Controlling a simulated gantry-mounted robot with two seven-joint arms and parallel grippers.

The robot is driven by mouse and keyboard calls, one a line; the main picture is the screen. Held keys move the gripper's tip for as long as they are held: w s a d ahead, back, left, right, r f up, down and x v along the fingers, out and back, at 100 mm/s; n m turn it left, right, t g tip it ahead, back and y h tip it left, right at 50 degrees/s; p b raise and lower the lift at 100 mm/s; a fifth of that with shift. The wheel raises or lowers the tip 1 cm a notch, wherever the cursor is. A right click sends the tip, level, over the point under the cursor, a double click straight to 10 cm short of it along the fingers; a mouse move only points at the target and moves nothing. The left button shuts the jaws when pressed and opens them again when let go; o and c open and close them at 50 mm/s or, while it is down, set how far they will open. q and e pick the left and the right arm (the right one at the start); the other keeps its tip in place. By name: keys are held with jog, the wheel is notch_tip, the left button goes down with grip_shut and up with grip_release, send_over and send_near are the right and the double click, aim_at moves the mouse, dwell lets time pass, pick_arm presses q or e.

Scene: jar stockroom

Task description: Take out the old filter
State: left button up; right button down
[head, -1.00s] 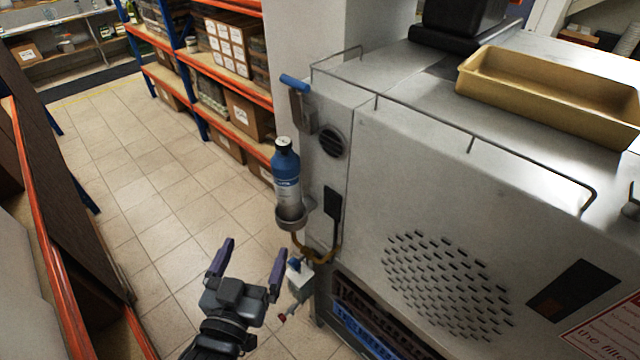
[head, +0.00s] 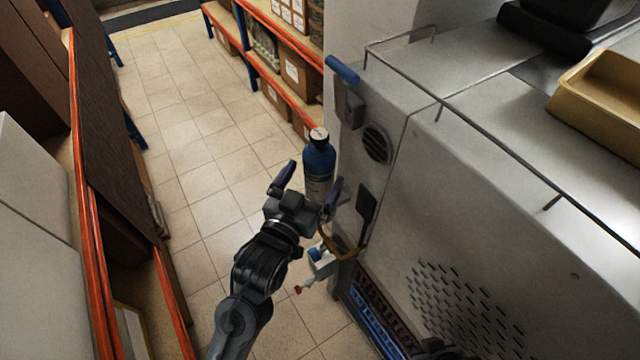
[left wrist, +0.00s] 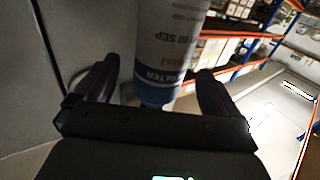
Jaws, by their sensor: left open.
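In the left wrist view the filter stands between the two fingers, and contact cannot be told. The holder under the filter is hidden behind my gripper. My right gripper is not in view.
A yellow-brown hose (head: 340,249) and a small fitting with a blue knob (head: 320,258) sit below the filter. A blue-handled lever (head: 342,70) is above, on the machine. Orange-edged shelves (head: 275,75) stand behind. Tiled floor (head: 190,150) is open to the left.

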pick_arm(q)
jog(key=shift+f+p+x, duration=0.25)
jog(key=shift+p+x, duration=0.2)
jog(key=shift+x, duration=0.7)
jog(key=shift+f+p+x, duration=0.2)
jog(key=shift+p+x, duration=0.25)
jog(key=shift+x, duration=0.7)
jog(key=shift+w+d+f, duration=0.1)
jog(key=shift+w+d, duration=0.1)
jog(key=shift+w, duration=0.35)
grip_shut()
